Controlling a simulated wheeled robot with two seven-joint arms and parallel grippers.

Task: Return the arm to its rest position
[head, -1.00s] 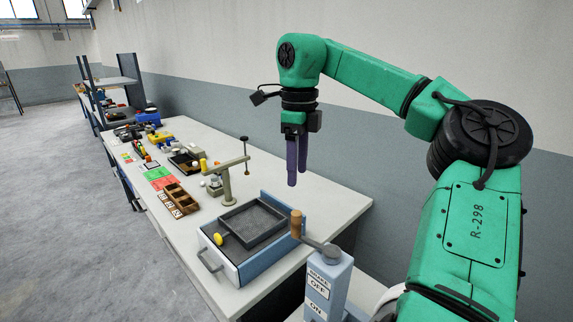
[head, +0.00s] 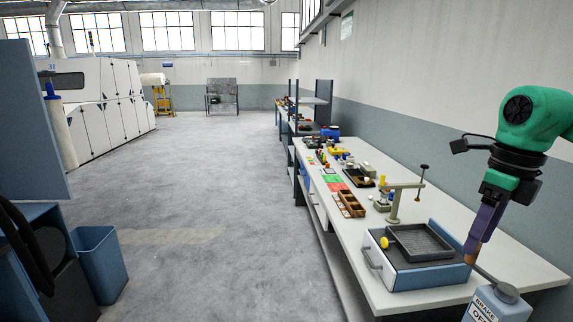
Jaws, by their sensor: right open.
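My right arm (head: 536,115) is green and bent, at the right edge of the head view. Its right gripper (head: 475,250) has purple fingers that point down past the right end of the workbench. The fingers look empty, and in the picture their tips overlap the wooden knob of the brake lever (head: 493,281). I cannot tell whether they touch it. The brake post (head: 500,306) stands at the lower right, partly cut off. My left gripper is not in view.
A long workbench (head: 352,243) runs along the right wall. It bears a blue-grey drawer box (head: 421,280) with a dark tray, a clamp stand (head: 395,203) and a wooden compartment box (head: 347,206). A blue bin (head: 101,265) stands at lower left. The grey floor (head: 230,220) between is clear.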

